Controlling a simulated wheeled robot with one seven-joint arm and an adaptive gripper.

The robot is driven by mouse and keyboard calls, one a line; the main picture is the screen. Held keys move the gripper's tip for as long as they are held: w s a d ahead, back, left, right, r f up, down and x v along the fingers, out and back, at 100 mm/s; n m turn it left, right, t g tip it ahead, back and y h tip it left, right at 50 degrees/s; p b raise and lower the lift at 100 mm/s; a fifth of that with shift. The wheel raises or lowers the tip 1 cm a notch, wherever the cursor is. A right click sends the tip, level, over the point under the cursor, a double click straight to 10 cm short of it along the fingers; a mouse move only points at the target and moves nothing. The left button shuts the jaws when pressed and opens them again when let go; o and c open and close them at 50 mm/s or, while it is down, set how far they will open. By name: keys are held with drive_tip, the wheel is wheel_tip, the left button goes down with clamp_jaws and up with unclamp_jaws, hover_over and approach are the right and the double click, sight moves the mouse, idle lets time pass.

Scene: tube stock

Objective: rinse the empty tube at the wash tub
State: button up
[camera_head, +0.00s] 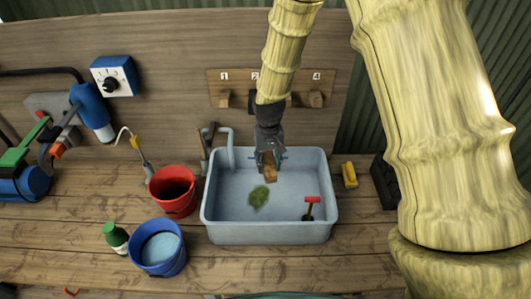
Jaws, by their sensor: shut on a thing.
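The wash tub (212,218) is a pale grey-blue basin standing on the wooden bench in the middle of the view. My gripper (269,161) points down over the tub's back half. It is shut on a short brown tube-like piece (270,174), whose lower end shows below the fingers. I cannot see whether this piece is hollow or empty. A green clump (259,197) lies in the tub in front of the gripper. A small red-handled tool (311,207) is in the tub's front right part. A grey pipe (227,145) bends at the tub's back left corner.
A numbered wooden rack (240,77) hangs behind the tub, partly hidden by my arm. A yellow block (349,175) and a dark block (385,182) lie right. Bench front right is bare.

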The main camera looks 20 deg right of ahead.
drive_tip(key=shift+s+f, duration=0.4)
drive_tip(key=shift+s, duration=0.3)
drive_tip(key=f, duration=0.1)
drive_tip(key=w+f, duration=0.1)
drive_tip(key=f, duration=0.1)
drive_tip(key=shift+f, duration=0.1)
drive_tip(key=shift+s+f, duration=0.35)
drive_tip(key=shift+f, duration=0.1)
drive_tip(key=shift+w+f+b, duration=0.1)
drive_tip(key=shift+f+b, duration=3.75)
drive_tip(key=shift+f, duration=2.7)
drive_tip(key=shift+r, duration=0.1)
